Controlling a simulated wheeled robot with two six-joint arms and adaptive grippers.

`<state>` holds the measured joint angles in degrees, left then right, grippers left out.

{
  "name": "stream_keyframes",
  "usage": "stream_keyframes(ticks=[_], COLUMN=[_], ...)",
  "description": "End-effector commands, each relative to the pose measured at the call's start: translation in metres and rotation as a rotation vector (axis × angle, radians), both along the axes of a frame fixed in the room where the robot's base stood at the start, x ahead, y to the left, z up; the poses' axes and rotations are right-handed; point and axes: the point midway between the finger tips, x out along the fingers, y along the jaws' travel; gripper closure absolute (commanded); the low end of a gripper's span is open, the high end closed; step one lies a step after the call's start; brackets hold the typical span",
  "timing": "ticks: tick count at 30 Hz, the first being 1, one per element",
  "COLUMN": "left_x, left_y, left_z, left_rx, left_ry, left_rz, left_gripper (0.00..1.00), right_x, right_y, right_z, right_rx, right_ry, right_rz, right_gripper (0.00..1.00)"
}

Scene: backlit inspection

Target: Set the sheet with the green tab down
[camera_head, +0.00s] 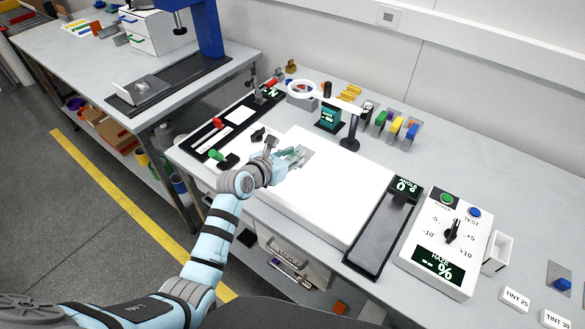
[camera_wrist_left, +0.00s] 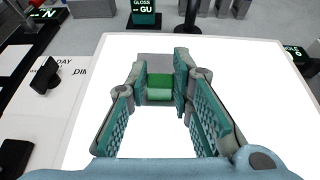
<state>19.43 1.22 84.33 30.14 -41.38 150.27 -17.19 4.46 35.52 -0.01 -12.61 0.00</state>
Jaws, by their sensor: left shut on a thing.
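My left gripper (camera_head: 294,156) is over the upper left part of the bright white light panel (camera_head: 345,190). In the left wrist view its fingers (camera_wrist_left: 160,88) are closed on the green tab (camera_wrist_left: 159,84) of a small grey, see-through sheet (camera_wrist_left: 155,66). The sheet reaches out beyond the fingertips, over the lit panel. In the head view the sheet (camera_head: 306,159) shows only as a faint grey patch beside the fingers. I cannot tell whether it touches the panel. My right gripper is not in view.
A black angle gauge (camera_head: 376,240) and a white haze meter (camera_head: 441,245) with a knob stand right of the panel. A black fixture (camera_head: 231,125) lies to the left. Most of the panel is clear.

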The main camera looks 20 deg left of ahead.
Motion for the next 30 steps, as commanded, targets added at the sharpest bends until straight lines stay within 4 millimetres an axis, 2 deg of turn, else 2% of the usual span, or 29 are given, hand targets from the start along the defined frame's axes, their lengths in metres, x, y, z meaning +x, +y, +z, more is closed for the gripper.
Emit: stream_keyframes(ticks=[4,6,11,12,18,30], left_x=[0.0,0.0,-0.001,-0.001,-0.001,-0.005], left_y=[0.0,0.0,0.0,0.0,0.0,0.002], left_z=[-0.031,-0.041,-0.041,-0.041,-0.04,-0.035], left_rx=[-0.001,-0.001,0.001,0.001,0.001,0.001], left_ry=[0.003,0.001,0.004,0.005,0.004,0.001], left_rz=[0.001,0.0,0.0,-0.001,-0.001,0.001], left_gripper=[1.0,1.0,1.0,0.76,0.45,0.45], right_x=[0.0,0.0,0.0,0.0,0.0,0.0], right_y=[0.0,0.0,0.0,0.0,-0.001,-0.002], right_z=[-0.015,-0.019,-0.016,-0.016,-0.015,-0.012], right_rx=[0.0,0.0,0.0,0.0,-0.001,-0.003], right_ry=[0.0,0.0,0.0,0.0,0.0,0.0], right_rz=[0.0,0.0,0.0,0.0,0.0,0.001], right_gripper=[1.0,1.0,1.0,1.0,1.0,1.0])
